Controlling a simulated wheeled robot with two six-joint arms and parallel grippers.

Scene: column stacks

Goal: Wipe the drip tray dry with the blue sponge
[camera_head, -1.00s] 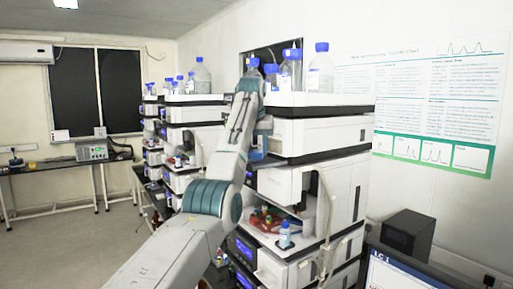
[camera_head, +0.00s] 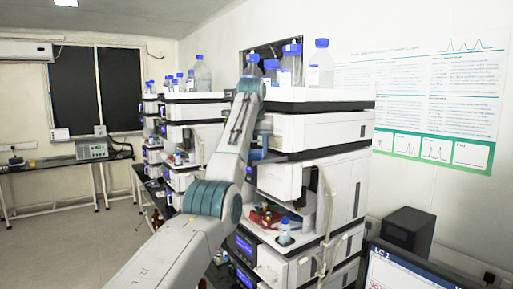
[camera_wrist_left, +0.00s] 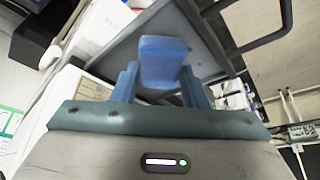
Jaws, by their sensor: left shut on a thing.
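The blue sponge (camera_wrist_left: 163,60) is between the two fingers of my left gripper (camera_wrist_left: 158,86) in the left wrist view. The fingers are shut on it. Past the sponge is a grey flat surface with a dark rim (camera_wrist_left: 112,58), which may be the drip tray; I cannot tell whether the sponge touches it. In the head view my left arm rises to the top of the near instrument stack and its wrist hangs in front of the stack, with the left gripper (camera_head: 257,153) small and partly hidden. My right gripper is not in view.
The near instrument stack (camera_head: 320,128) carries blue-capped bottles (camera_head: 320,65) on top. Its open bay holds a red object (camera_head: 264,217) and a small blue-capped bottle (camera_head: 284,231). A monitor (camera_head: 405,270) and a black box (camera_head: 408,230) stand at lower right. Floor at left is clear.

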